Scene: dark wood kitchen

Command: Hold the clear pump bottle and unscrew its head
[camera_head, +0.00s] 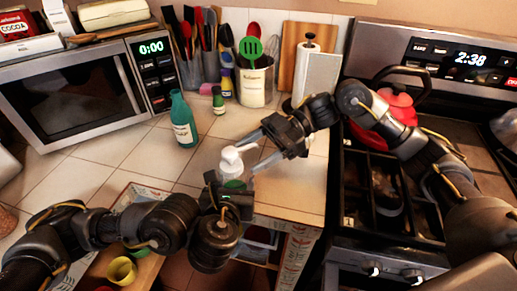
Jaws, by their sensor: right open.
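The clear pump bottle (232,183) has a white pump head (231,160) and green showing low in its body. It looks upright near the counter's front edge. My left gripper (229,190) is at its lower body, with dark finger parts close on both sides, and appears shut on it. The bottle's base is hidden behind this gripper. My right gripper (257,156) comes in from the right, open, with its two fingers apart. One fingertip is near the pump head's upper right, the other lower to its right. I cannot tell whether either touches it.
A teal bottle (184,122) and a small green bottle (218,101) stand behind on the tiled counter. A utensil crock (255,84) and a paper towel roll (304,71) are at the back. The microwave (72,91) is left, the stove (474,154) right. A yellow cup (122,270) sits lower left.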

